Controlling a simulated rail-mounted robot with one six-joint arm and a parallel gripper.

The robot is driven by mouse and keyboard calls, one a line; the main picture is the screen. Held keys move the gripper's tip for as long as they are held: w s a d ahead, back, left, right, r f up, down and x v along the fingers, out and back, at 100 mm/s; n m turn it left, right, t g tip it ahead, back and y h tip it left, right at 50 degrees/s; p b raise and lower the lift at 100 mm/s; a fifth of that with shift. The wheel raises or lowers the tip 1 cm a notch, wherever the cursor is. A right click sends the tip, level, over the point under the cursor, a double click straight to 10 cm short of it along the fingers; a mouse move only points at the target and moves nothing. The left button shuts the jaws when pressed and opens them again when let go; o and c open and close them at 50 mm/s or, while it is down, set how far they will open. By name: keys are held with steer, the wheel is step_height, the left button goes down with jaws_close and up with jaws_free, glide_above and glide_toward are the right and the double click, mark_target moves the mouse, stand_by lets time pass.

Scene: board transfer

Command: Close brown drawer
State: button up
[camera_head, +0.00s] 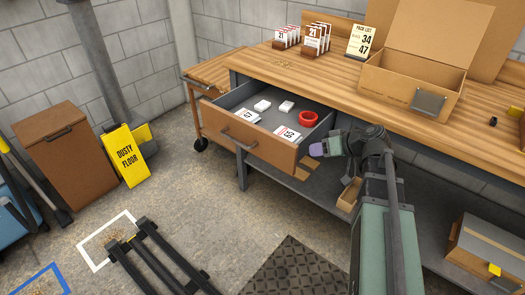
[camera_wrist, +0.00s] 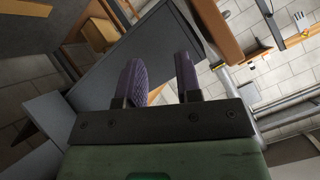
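The brown drawer (camera_head: 268,150) stands pulled out from under the workbench. Its wooden front has a bar handle (camera_head: 238,139) and its inside is grey. A brown panel (camera_wrist: 215,30) there may be the drawer front.
The workbench top (camera_head: 340,75) bears card stacks (camera_head: 312,40), a pack list sign (camera_head: 361,41) and an open cardboard box (camera_head: 405,85). A yellow floor sign (camera_head: 125,155) and a brown bin (camera_head: 68,160) stand at left.

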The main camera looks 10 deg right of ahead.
steer(key=s+f+m+g+h, duration=0.1)
steer(key=s+f, duration=0.1)
steer(key=s+a+f+m+g+h, duration=0.1)
steer(key=s+f+m+g, duration=0.1)
steer(key=s, duration=0.1)
steer(key=shift+a, duration=0.2)
steer(key=c, duration=0.5)
steer(key=f+h, duration=0.1)
steer(key=s+a+f+g+h+b, duration=0.1)
steer(key=f, duration=0.1)
steer(key=shift+s+a, duration=0.15)
steer(key=shift+a, duration=0.15)
jaws_close()
steer(key=n+t+h+b, duration=1.05)
steer(key=n+h, duration=0.65)
steer(key=n, duration=0.9)
glide_toward(273, 152)
steer(key=shift+g, duration=0.25)
steer(key=x, duration=0.7)
steer(key=shift+w+d+r+b, duration=0.1)
steer(key=shift+w+r+b, duration=0.1)
steer(key=shift+w+b, duration=0.15)
